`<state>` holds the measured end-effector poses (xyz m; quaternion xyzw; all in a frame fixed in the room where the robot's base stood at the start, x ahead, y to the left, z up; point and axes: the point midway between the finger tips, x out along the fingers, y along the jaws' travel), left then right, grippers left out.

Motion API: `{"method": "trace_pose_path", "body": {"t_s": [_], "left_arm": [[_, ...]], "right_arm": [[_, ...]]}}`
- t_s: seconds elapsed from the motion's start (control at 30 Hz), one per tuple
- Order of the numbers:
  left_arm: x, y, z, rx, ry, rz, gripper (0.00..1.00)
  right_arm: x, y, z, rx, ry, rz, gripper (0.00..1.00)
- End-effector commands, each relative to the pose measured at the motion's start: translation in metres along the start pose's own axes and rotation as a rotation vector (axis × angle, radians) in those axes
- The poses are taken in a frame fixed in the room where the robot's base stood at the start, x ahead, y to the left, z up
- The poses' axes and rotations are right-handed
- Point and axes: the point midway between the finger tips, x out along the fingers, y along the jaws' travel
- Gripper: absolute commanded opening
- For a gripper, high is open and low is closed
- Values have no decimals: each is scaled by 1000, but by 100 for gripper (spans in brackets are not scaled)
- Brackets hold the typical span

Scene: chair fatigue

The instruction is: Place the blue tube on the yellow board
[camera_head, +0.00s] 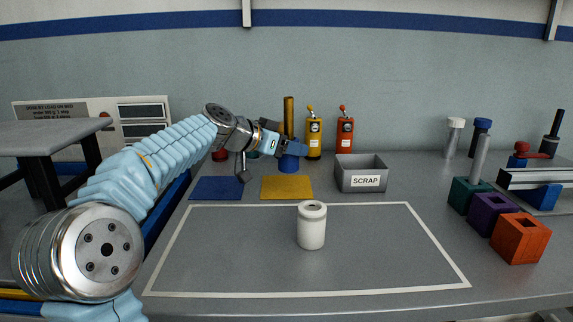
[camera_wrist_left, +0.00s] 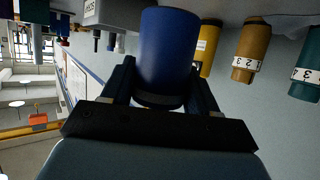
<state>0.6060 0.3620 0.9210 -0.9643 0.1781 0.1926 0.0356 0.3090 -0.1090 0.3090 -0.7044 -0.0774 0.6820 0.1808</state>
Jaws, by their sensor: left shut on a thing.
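The blue tube (camera_head: 289,165) is upright behind the yellow board (camera_head: 287,188) in the head view. My left gripper (camera_head: 291,148) is shut on it from the left; its upper part is partly hidden by the gripper. I cannot tell whether its base touches the table. In the left wrist view the blue tube (camera_wrist_left: 168,50) sits between the two dark fingers (camera_wrist_left: 160,90). The yellow board lies flat and bare on the table. My right gripper is not in view.
A blue board (camera_head: 217,188) lies left of the yellow one. A grey scrap bin (camera_head: 361,174), yellow bottle (camera_head: 314,138) and red bottle (camera_head: 345,135) stand right of the tube. A tall mustard tube (camera_head: 288,106) rises behind. A white canister (camera_head: 311,228) stands within the outlined area.

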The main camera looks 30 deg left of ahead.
Motion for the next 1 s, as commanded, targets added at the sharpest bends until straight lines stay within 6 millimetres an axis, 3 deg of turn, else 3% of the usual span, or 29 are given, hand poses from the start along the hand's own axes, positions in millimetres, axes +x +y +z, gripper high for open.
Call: {"method": "trace_pose_path", "body": {"t_s": [0.27, 0.43, 0.87, 0.9, 1.0], "left_arm": [[16, -20, 20, -2, 0, -2, 27], [25, -19, 43, -2, 1, -1, 27], [28, -18, 50, 1, 2, -1, 27], [28, -18, 50, 0, 1, 0, 61], [28, -18, 49, 0, 1, 0, 76]], "right_arm": [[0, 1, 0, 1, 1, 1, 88], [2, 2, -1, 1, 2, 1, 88], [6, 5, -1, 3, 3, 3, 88], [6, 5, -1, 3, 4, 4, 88], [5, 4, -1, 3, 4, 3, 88]]}}
